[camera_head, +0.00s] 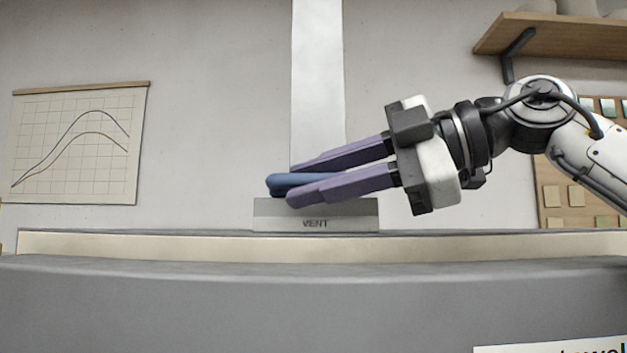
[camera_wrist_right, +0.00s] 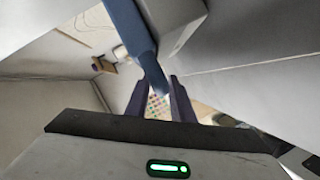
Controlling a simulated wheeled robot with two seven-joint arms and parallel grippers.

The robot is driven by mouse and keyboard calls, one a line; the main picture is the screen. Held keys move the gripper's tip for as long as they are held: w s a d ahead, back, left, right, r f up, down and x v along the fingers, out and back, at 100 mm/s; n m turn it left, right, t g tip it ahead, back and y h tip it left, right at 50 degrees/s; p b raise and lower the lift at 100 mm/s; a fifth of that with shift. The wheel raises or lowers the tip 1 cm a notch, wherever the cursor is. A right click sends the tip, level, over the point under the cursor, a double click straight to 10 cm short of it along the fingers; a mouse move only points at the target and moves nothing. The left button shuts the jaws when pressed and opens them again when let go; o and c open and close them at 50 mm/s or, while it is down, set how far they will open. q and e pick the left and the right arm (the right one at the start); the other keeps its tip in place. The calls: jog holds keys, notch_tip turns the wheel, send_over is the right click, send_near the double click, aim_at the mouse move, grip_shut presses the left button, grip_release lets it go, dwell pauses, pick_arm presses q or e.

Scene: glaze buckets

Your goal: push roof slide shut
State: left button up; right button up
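My right gripper (camera_head: 290,183) comes in from the right, its two purple fingers spaced apart at the vent. A blue bar (camera_head: 276,186) lies between the fingers, its rounded end showing past their tips. A grey box marked VENT (camera_head: 283,212) stands just below on the roof edge. In the right wrist view the blue bar (camera_wrist_right: 131,27) runs down from the top to between the fingers. I cannot tell whether both fingers press on it. My left gripper is not in view.
A long grey body with a cream strip (camera_head: 150,244) fills the bottom of the head view. A pale upright duct (camera_head: 318,80) rises behind the vent. A chart (camera_head: 75,145) hangs at left, and a wooden shelf (camera_head: 560,38) is at upper right. Space left of the vent is clear.

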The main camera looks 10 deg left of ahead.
jog(key=b+v, duration=0.1)
jog(key=v, duration=0.9)
jog(key=shift+s, duration=0.1)
